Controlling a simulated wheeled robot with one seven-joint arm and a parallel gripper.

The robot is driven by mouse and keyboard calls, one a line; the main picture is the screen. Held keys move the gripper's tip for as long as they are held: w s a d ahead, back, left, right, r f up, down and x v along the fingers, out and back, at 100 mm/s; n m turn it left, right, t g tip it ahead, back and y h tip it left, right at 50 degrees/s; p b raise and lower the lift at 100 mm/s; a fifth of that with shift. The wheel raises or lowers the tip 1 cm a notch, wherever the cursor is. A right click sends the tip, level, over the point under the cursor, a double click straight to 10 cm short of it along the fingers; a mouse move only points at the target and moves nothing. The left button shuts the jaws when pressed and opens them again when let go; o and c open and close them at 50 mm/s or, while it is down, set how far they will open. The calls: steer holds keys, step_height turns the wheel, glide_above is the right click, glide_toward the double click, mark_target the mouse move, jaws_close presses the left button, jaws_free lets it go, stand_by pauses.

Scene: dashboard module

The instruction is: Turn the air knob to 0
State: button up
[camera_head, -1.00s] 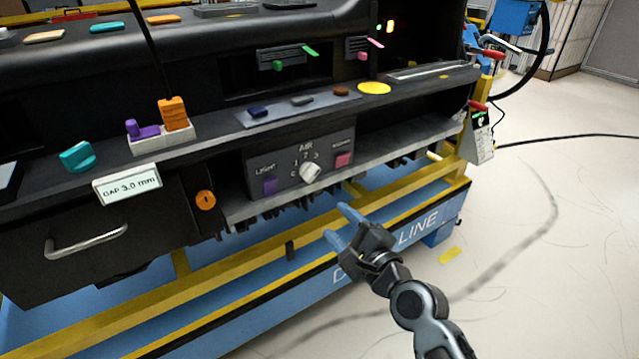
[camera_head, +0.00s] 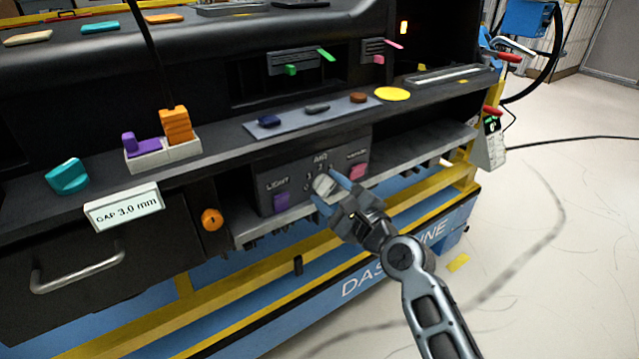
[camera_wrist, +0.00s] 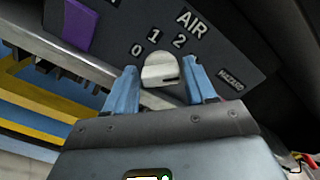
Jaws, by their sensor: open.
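The pale air knob (camera_head: 323,184) sits on the dark control panel under the AIR label. In the wrist view the knob (camera_wrist: 160,67) is between the two blue fingers, with the numbers 0, 1 and 2 visible around it. The 3 is not visible in that view. I cannot tell for certain which number the knob points to. My gripper (camera_head: 329,192) is open, with one finger on each side of the knob. I cannot tell whether the fingers touch it.
A purple LIGHT button (camera_head: 281,202) is left of the knob and a pink button (camera_head: 358,171) is right of it. A metal ledge edge runs just below the panel. An orange round knob (camera_head: 212,219) and a drawer handle (camera_head: 77,269) are farther left.

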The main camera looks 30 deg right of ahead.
steer(key=shift+w, duration=0.15)
steer(key=c, duration=0.8)
